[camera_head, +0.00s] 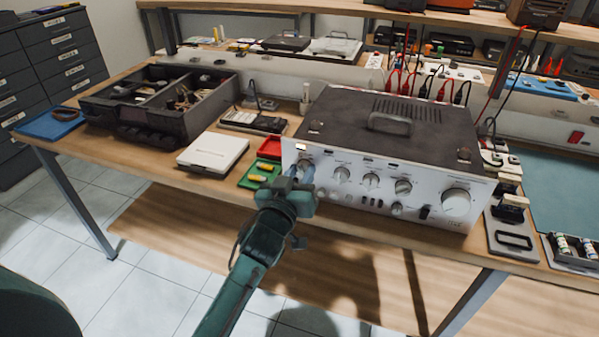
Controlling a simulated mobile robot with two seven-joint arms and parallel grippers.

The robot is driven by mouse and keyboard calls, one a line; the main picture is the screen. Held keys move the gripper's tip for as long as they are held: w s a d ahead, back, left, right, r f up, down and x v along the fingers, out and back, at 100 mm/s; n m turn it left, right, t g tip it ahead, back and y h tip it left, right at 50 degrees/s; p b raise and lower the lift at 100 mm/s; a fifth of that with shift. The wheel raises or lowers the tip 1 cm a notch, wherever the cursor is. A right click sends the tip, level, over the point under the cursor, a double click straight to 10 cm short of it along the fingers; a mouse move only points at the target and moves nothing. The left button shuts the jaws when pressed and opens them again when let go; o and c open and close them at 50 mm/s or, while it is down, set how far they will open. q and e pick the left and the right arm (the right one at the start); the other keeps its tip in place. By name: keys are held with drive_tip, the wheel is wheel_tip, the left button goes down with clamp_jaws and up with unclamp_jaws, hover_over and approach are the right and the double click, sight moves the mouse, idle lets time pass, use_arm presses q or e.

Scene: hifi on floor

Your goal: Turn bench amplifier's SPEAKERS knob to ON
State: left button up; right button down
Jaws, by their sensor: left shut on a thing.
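The bench amplifier (345,207) stands on the wooden bench, with a silver front panel, a dark top and several round knobs. My left gripper (300,174) is at the left end of the front panel, shut on the leftmost knob (304,163), which is partly hidden by the fingers. The knob's pointer and its lettering are too small to read. Other knobs, including a large one (455,200) at the right, are clear of the gripper. My right gripper is not in view.
A white box (213,152), a green tray (250,182) and a black parts organizer (160,98) lie left of the amplifier. Small black devices (510,206) stand close on its right. The bench's front edge runs just below the panel.

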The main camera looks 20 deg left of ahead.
use_arm(q)
drive_tip(key=m+p, duration=0.1)
drive_tip(key=m, duration=0.3)
drive_tip(key=shift+r+p, duration=0.2)
drive_tip(key=shift+p, duration=0.15)
drive_tip(key=m, duration=0.2)
drive_tip(key=shift+d+m+p, duration=0.1)
drive_tip(key=shift+m+p, duration=0.7)
drive_tip(key=shift+m, duration=1.6)
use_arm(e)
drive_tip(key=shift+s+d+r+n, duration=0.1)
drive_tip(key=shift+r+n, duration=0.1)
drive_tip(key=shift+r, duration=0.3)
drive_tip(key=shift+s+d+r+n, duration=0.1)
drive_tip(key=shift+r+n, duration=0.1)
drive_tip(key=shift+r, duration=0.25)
use_arm(q)
drive_tip(key=o, duration=1)
drive_tip(key=shift+f, duration=0.15)
drive_tip(key=shift+c, duration=0.2)
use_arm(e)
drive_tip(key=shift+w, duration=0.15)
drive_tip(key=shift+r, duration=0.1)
use_arm(q)
drive_tip(key=shift+f, duration=0.1)
